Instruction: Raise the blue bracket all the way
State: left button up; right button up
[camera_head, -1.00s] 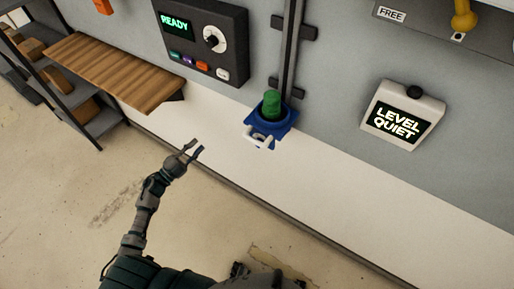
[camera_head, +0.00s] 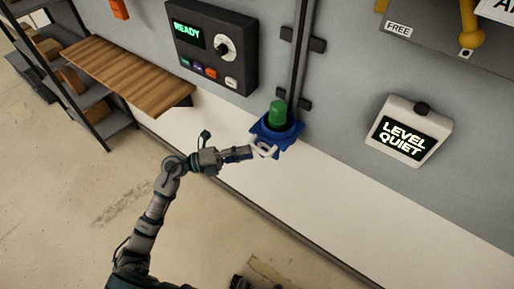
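The blue bracket (camera_head: 289,139) sits at the lower end of a dark vertical rail (camera_head: 298,60) on the wall. A green cylinder (camera_head: 278,113) stands upright in it. A white handle (camera_head: 265,150) sticks out from the bracket's front. My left gripper (camera_head: 247,153) reaches in from the left, with its fingertips at the left side of the handle. Its fingers are seen edge-on, so I cannot tell whether they touch the handle or how far apart they are. My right gripper does not show.
A wooden shelf (camera_head: 125,70) juts out at the left. A control panel (camera_head: 212,47) reading READY hangs above the bracket's left. A white box (camera_head: 409,130) reading LEVEL QUIET is on the wall at the right. Two dark crosspieces flank the rail.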

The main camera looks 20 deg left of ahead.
aim_at(257, 151)
pick_arm(q)
jog(key=x, duration=0.4)
jog(key=shift+w+d, duration=0.1)
jog(key=shift+d, duration=0.25)
jog(key=shift+a, duration=0.15)
jog(key=shift+a, duration=0.15)
jog(key=shift+c, duration=0.8)
jog(key=shift+f, duration=0.1)
grip_shut()
